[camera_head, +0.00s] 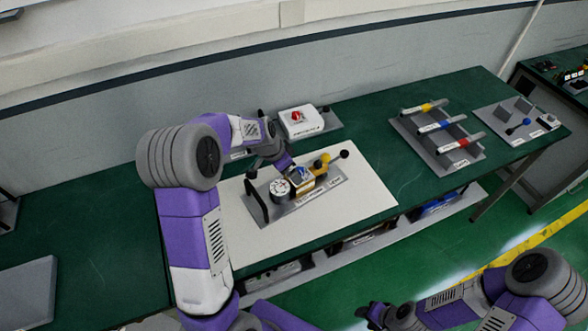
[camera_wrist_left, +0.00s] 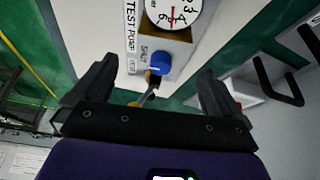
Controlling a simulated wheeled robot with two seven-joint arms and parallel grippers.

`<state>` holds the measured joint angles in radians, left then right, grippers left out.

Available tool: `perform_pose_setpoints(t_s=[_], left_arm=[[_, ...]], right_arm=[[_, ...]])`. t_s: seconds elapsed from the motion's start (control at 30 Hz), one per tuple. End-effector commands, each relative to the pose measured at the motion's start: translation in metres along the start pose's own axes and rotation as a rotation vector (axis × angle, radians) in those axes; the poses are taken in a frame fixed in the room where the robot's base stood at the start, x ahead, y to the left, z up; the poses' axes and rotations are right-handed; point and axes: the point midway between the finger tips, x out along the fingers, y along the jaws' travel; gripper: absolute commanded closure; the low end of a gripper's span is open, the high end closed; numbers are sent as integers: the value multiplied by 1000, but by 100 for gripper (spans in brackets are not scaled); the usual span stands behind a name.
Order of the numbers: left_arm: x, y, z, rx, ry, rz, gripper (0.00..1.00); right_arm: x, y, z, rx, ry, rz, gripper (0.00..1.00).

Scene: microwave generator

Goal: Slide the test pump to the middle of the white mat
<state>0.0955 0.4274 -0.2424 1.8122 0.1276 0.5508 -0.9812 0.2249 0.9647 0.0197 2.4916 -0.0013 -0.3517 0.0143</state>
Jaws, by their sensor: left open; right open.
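The test pump (camera_head: 318,192) is a grey base plate with a round white gauge, a brass block, a blue knob, a yellow part and black handles. It lies on the white mat (camera_head: 355,200), nearer its back edge than its front. My left gripper reaches over the pump's back side; its fingertips are hard to make out in the head view. In the left wrist view the left gripper (camera_wrist_left: 157,85) is open, with the pump's blue knob (camera_wrist_left: 161,64) and gauge (camera_wrist_left: 173,12) beyond the fingers. My right gripper (camera_head: 370,312) is open and empty, low in front of the bench.
A white box with a red knob (camera_head: 299,121) stands behind the mat. A rack with yellow, blue and red-marked tubes (camera_head: 436,137) and a grey plate with small parts (camera_head: 518,125) are to the right. A grey panel (camera_head: 28,292) lies at left. The green bench (camera_head: 365,135) has free room between mat and rack.

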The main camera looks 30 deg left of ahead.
Motion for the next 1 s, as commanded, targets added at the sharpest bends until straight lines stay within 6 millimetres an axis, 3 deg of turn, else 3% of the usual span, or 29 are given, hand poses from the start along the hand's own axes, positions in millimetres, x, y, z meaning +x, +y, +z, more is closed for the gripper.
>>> perform_pose_setpoints(t_s=[0.03,0.2,0.67,1.0], left_arm=[[12,0,5,0,0,0,0],[24,0,10,0,0,0,0],[26,0,9,0,-1,1,0],[74,0,10,-1,-3,1,0]], right_arm=[[12,4,-1,0,0,0,53],[24,9,-2,0,1,0,53],[23,8,-2,0,1,0,53],[26,10,-2,0,2,0,53]])
